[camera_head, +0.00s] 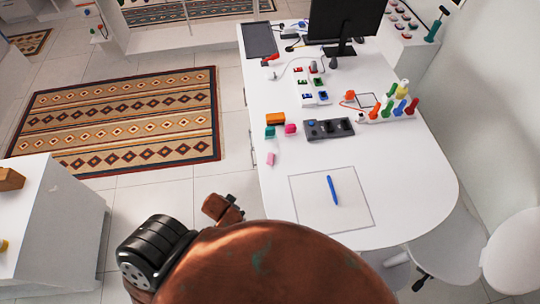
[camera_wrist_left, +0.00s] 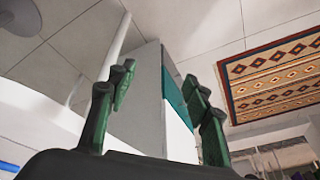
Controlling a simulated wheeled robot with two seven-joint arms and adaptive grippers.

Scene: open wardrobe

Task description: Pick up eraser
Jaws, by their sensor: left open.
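A small pink block (camera_head: 270,159), which looks like the eraser, lies near the left edge of the white desk (camera_head: 300,225) in the head view. A second, brighter pink piece (camera_head: 290,129) sits farther back, beside a teal block (camera_head: 270,132). In the left wrist view my left gripper (camera_wrist_left: 160,78) is open, with dark green fingers spread apart and nothing between them. The eraser cannot be made out in the wrist view. My left gripper's fingers do not show in the head view. My right gripper is in neither view.
A blue pen (camera_head: 332,190) lies on a square sheet (camera_head: 303,205). An orange block (camera_head: 275,118), a dark grey organizer (camera_head: 329,129), a rack of colored pieces (camera_head: 388,115) and a monitor (camera_head: 345,20) stand farther back. A patterned rug (camera_head: 120,120) covers floor at left.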

